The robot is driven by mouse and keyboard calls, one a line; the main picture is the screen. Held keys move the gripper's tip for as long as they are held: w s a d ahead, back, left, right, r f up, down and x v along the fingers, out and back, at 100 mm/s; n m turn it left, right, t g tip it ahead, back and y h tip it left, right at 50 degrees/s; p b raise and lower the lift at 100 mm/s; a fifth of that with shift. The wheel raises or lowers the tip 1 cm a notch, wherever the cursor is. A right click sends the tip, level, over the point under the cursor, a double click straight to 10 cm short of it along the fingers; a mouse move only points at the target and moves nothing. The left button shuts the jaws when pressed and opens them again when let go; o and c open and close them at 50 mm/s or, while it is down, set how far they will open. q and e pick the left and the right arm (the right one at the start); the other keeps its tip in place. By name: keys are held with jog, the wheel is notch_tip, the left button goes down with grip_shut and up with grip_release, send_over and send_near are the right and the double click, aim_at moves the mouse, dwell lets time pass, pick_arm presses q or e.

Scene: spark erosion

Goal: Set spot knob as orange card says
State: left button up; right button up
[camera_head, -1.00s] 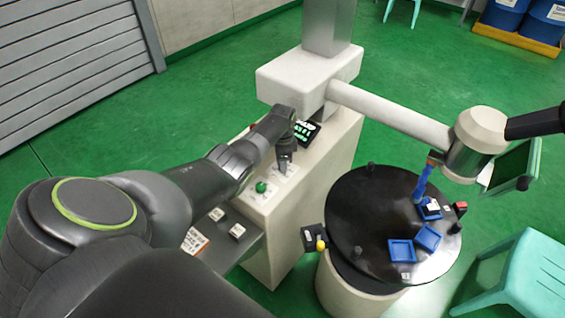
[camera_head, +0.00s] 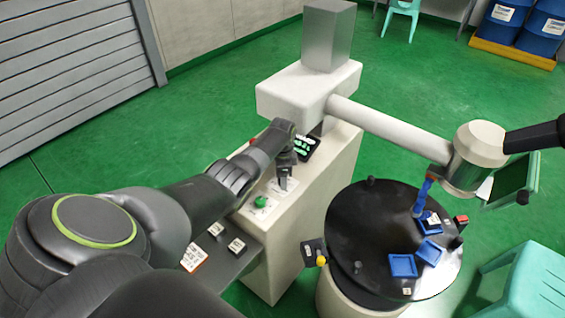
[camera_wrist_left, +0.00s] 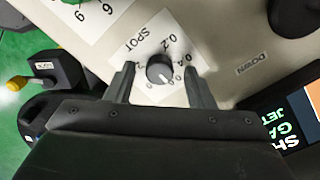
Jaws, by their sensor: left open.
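The spot knob (camera_wrist_left: 160,68) is a dark round knob on a white label marked SPOT with numbers around it. A pale mark shows on its side towards my palm, but the value it points at is unclear. My left gripper (camera_wrist_left: 159,71) is open, with one finger on each side of the knob and visible gaps between. In the head view my left gripper (camera_head: 284,184) is at the white console's top and hides the knob. The orange card (camera_head: 195,257) is a white card with an orange edge on the grey shelf; its text is too small to read. My right gripper is not visible.
A green button (camera_head: 261,201) and a dark screen (camera_head: 306,146) sit on the console beside my left gripper. Small white-topped blocks (camera_head: 236,246) lie near the card. A round black table (camera_head: 355,220) with blue trays (camera_head: 403,266) stands to the right, under a pale machine arm.

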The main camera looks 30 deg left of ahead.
pick_arm(q)
notch_tip(320, 180, up, 17)
dwell(0.5)
dwell(0.5)
